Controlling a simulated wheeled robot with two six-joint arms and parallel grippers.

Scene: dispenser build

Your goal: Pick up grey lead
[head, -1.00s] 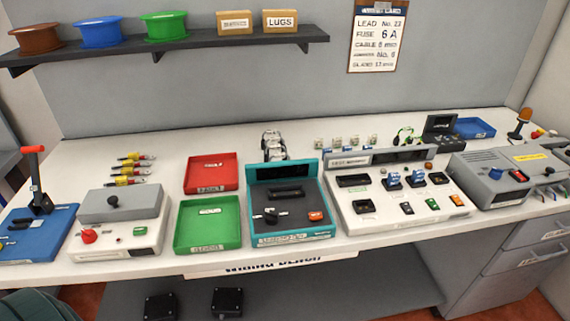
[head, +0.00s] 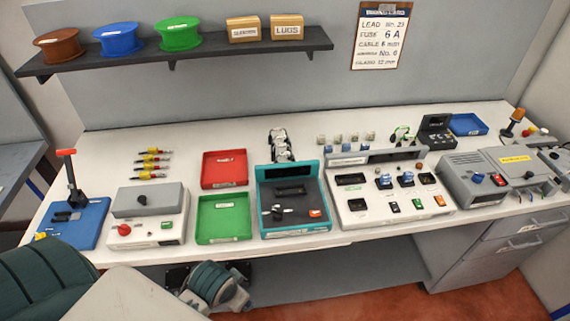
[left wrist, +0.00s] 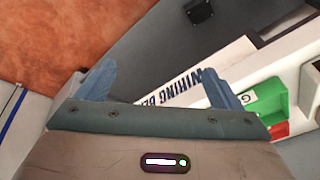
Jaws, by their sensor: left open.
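I cannot clearly single out a grey lead. A grey, looped, shiny bundle (head: 281,146) stands at the back of the bench behind the teal-framed unit; it may be the lead, but it is too small to tell. Several thin yellow, red and black pieces (head: 152,163) lie at the back left. My left gripper (left wrist: 160,85) is open and empty in the left wrist view, its blue-grey fingers wide apart. In the head view my left wrist is low in front of the bench edge, and its fingertips are not clear. My right gripper is in neither view.
A red tray (head: 224,183) and green tray (head: 201,231) sit left of the teal-framed unit (head: 295,233). A blue lever press (head: 95,226) and grey-lidded box (head: 181,232) stand further left. Switch panel (head: 390,213) and grey machine (head: 456,173) fill the right.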

